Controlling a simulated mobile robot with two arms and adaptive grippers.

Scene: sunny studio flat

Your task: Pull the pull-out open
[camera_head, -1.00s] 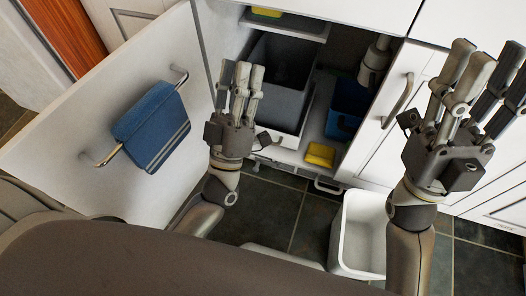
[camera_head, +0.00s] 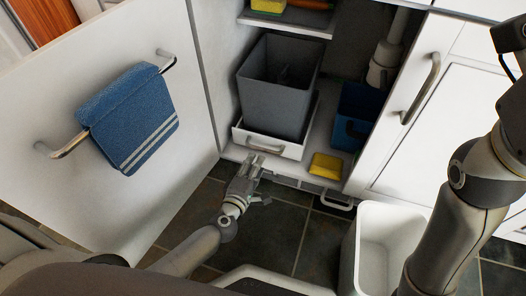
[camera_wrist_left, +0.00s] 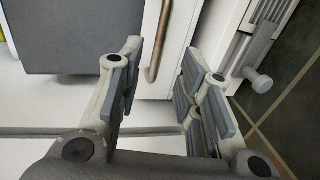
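The pull-out is a low white tray with a white front (camera_head: 290,148), inside the open cabinet, with a grey bin (camera_head: 278,88) standing in it. Its metal handle (camera_head: 264,147) is on the front. My left gripper (camera_head: 252,165) is just in front of and below this handle. In the left wrist view, the gripper (camera_wrist_left: 165,80) has its fingers spread apart, with the handle (camera_wrist_left: 158,40) beyond and between them; no grip on it shows. Of my right gripper, only a dark part shows at the top right edge of the head view; its fingers are cut off.
The cabinet door (camera_head: 60,130) stands open at left, with a blue towel (camera_head: 130,120) on its rail. A white bin (camera_head: 385,240) stands on the floor. The tiled floor in front is partly clear.

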